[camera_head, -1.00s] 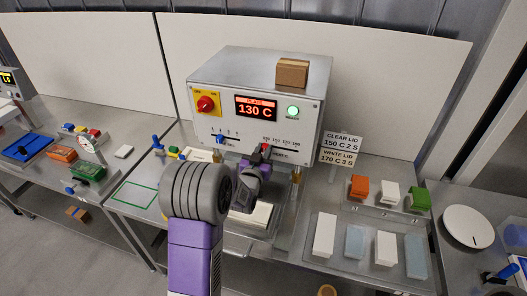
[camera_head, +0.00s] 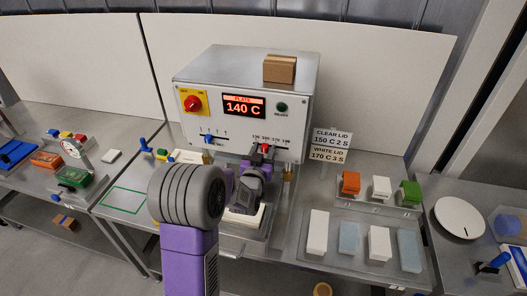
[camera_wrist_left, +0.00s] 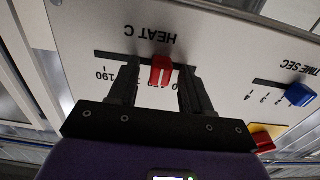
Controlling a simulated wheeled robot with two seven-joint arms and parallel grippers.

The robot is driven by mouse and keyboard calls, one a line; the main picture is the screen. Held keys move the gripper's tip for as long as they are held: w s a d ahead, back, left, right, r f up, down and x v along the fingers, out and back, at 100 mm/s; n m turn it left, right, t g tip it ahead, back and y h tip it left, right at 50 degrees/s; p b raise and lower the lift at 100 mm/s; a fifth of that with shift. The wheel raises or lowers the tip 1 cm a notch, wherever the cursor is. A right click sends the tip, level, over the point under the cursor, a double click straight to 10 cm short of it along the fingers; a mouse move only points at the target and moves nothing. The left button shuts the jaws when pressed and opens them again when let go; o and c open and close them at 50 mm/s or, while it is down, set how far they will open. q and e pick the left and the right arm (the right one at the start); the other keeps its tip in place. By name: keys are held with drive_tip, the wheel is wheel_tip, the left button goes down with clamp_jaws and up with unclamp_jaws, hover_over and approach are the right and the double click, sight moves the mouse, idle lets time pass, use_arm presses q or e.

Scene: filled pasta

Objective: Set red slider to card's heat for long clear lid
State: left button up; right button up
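The red slider (camera_head: 264,149) sits in the HEAT C slot of the metal machine (camera_head: 220,70). My left gripper (camera_head: 258,162) reaches up to it from below. In the left wrist view the red slider (camera_wrist_left: 161,70) stands between the two dark fingers of my left gripper (camera_wrist_left: 158,78), with gaps on both sides, so it is open. The scale digits near it are partly hidden by slider and fingers. The plate display (camera_head: 244,107) reads 140 C. The card (camera_head: 331,145) reads clear lid 150 C 2 S, white lid 170 C 3 S. My right gripper is out of view.
A blue slider (camera_wrist_left: 299,95) sits in the TIME SEC slot beside HEAT C. A red knob (camera_head: 193,103) and a dark green lamp (camera_head: 281,107) are on the panel. White and pale blue blocks (camera_head: 349,237) lie on a tray at right. A cardboard box (camera_head: 280,69) sits on top.

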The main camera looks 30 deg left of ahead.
use_arm(q)
drive_tip(key=b+v, duration=0.1)
drive_tip(key=v, duration=0.6)
drive_tip(key=shift+s, duration=0.25)
drive_tip(key=shift+d, duration=0.1)
